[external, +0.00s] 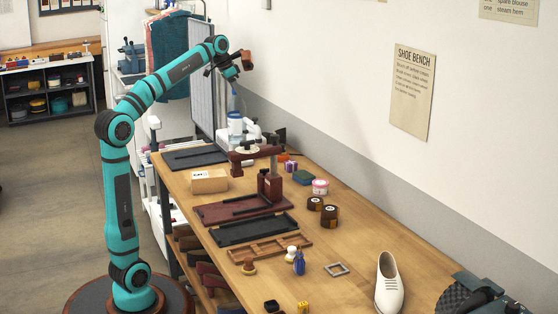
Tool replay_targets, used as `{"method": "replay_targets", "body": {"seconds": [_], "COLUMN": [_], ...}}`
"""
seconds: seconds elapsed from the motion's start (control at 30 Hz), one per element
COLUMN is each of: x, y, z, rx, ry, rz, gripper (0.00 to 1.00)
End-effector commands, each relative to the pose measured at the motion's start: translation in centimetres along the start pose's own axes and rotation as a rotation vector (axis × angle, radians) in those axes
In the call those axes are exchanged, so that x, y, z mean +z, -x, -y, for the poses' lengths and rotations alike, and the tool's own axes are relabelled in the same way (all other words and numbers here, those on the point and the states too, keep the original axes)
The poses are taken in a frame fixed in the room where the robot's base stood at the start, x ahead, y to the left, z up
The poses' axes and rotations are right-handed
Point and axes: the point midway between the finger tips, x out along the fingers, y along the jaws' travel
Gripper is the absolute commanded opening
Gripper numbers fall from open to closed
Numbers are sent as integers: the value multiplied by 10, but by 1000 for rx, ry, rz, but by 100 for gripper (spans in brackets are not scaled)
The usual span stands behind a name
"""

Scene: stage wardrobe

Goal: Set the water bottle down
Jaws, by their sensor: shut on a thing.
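The water bottle (235,121) is pale, with a clear bluish upper part and a white and blue lower part. It is upright at the far end of the wooden bench (350,228). My gripper (231,77) is above it, shut on its narrow top, though the fingers are small and dark in this view. I cannot tell whether the bottle's base touches anything, as it overlaps pale items behind it.
A dark flat board (195,158) and a cardboard box (209,181) lie near the bottle. A dark red press-like stand (269,186), trays, small jars and a white shoe (389,284) occupy the bench. A wall borders its right side.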

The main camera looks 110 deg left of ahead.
Motion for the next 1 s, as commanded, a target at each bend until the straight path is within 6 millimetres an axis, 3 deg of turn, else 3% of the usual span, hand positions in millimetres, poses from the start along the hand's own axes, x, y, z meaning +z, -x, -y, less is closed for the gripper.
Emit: {"method": "replay_targets", "body": {"seconds": [0.2,0.5,0.7,1.0], "x": [-33,-63,-75,-82], "y": [22,54,75,102], "z": [-56,-133,-184,-244], "rx": [40,94,128,169], "ry": [-96,-223,-306,-406], "rz": [-4,-4,-3,0], "gripper": [0,0,0,0]}}
